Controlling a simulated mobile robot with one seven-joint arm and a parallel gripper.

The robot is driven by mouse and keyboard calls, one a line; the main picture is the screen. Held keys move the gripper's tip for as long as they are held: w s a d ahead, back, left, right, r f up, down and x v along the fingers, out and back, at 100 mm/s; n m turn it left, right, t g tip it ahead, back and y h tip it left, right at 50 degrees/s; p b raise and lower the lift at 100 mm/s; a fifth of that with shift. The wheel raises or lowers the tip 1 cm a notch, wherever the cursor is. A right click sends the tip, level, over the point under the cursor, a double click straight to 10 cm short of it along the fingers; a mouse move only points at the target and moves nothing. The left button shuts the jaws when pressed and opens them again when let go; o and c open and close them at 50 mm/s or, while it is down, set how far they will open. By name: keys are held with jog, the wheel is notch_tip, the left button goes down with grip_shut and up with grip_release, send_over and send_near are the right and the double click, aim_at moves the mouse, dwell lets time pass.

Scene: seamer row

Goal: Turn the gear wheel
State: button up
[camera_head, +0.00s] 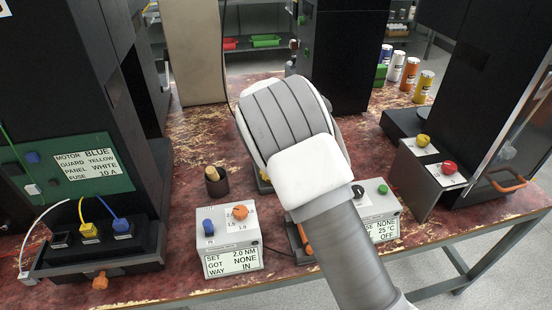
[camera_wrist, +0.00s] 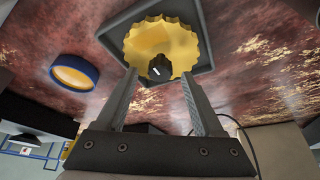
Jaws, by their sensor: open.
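The gear wheel (camera_wrist: 160,38) is yellow with a toothed rim and a dark hub with a white mark. In the wrist view it sits on a dark grey angular base (camera_wrist: 205,57) at the top centre. My gripper (camera_wrist: 158,76) is open, its two grey fingers apart and pointing toward the wheel. The fingertips appear just below the wheel's near edge in the picture, and I cannot tell whether they touch it. Nothing is held between them.
A white control box (camera_head: 230,240) reads 2.0 Nm, NONE, IN; another white box (camera_head: 381,205) is partly behind my arm. A dark cup (camera_head: 217,183) stands left. A blue-rimmed yellow round thing (camera_wrist: 75,74) lies left in the wrist view. Black machines flank the worn red table (camera_head: 190,125).

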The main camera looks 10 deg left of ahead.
jog(key=p+v, duration=0.2)
jog(key=v, duration=1.4)
jog(key=shift+s+r, duration=0.2)
jog(key=shift+r, duration=0.05)
jog(key=shift+a, duration=0.1)
jog(key=s+d+r+y+p, duration=0.1)
jog(key=s+d+r+p, duration=0.15)
jog(key=d+r, duration=0.35)
jog(key=s+d+r+p, duration=0.1)
jog(key=s+d+r, duration=0.35)
jog(key=d, duration=0.35)
jog(key=s+d+r+y+p, duration=0.1)
jog(key=s+d+r+p, duration=0.15)
jog(key=d+r, duration=0.4)
jog(key=s+d+r+p, duration=0.1)
jog(key=s+d, duration=0.2)
jog(key=s, duration=0.3)
jog(key=s+d+r+h+p, duration=0.1)
jog(key=s+d, duration=0.3)
jog(key=s, duration=0.3)
jog(key=s+d+r+n+t+p, duration=0.1)
jog(key=s+d, duration=0.2)
jog(key=s, duration=0.3)
jog(key=shift+s+d+h, duration=0.2)
jog(key=shift+s+h, duration=0.05)
jog(key=shift+h, duration=0.05)
